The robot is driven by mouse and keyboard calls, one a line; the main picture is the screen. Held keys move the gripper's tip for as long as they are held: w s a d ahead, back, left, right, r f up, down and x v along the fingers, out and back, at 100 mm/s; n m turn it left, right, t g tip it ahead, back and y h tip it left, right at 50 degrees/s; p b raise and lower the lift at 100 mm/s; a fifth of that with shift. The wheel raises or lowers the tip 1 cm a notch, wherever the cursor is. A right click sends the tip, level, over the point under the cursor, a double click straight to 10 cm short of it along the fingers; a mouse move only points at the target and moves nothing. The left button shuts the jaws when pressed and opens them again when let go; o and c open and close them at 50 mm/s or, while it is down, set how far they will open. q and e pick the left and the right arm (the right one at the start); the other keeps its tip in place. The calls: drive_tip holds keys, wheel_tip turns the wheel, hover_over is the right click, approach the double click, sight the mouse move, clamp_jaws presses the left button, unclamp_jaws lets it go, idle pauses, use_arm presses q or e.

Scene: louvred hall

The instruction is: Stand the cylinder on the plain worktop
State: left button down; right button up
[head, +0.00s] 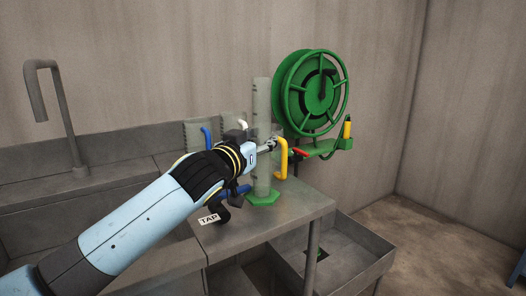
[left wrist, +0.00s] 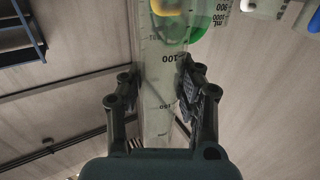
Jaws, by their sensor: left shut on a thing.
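The cylinder (head: 262,120) is tall, clear and graduated, with a green hexagonal foot (head: 262,199). In the head view it stands upright over the worktop (head: 240,237), near the right end; I cannot tell whether the foot touches the top. My left gripper (left wrist: 157,85) is shut on the cylinder, with a finger on each side of its marked tube (left wrist: 160,75) in the left wrist view. In the head view my left wrist hides part of what lies behind it. My right gripper is not in view.
A green hose reel (head: 312,92) hangs on the wall behind. A sink with a tall spout (head: 42,92) is at left.

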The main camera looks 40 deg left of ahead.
sight(262, 155)
use_arm(q)
drive_tip(key=f, duration=0.3)
drive_tip(key=shift+w+f+b, duration=0.25)
drive_tip(key=shift+w+b, duration=0.1)
drive_tip(key=shift+b, duration=0.05)
drive_tip(key=c, duration=0.9)
unclamp_jaws()
drive_tip(key=shift+c, duration=0.2)
drive_tip(key=shift+s, duration=0.3)
drive_tip(key=s+d+b, duration=0.1)
drive_tip(key=s+b, duration=0.2)
drive_tip(key=s, duration=0.8)
drive_tip(key=shift+s+d, duration=0.2)
drive_tip(key=shift+d, duration=0.05)
